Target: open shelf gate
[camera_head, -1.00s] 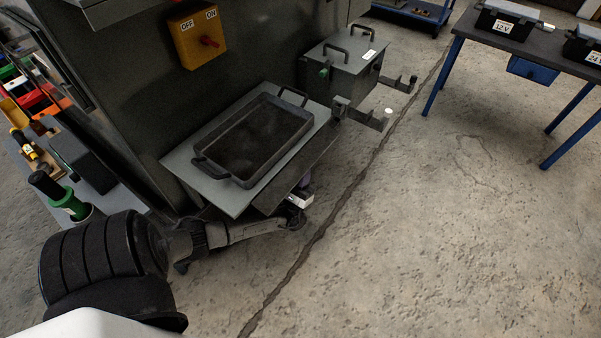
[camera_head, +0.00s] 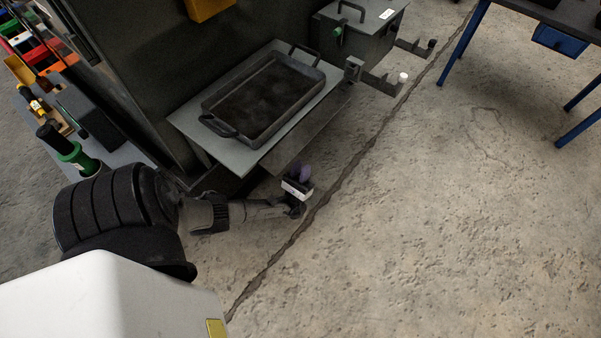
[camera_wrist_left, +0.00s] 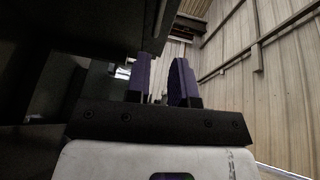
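The shelf (camera_head: 191,124) is a grey plate on the dark cabinet. A black tray (camera_head: 250,107) with two handles stands on it. A dark flat panel (camera_head: 308,131), which looks like the gate, runs along the shelf's front side. Its near end is close to my left gripper (camera_head: 300,174). The left gripper is just outside and below that end, with purple finger pads. In the left wrist view the two pads of the left gripper (camera_wrist_left: 163,78) stand apart with a gap between them. Nothing is clearly held there. Contact with the panel cannot be told. My right gripper is not in view.
A grey box (camera_head: 360,35) with handles stands beyond the shelf, with brackets (camera_head: 385,83) sticking out near it. A side bench with a green-and-black tool (camera_head: 75,152) is at the left. A blue-legged table (camera_head: 465,40) is at upper right. The floor (camera_head: 430,220) is clear.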

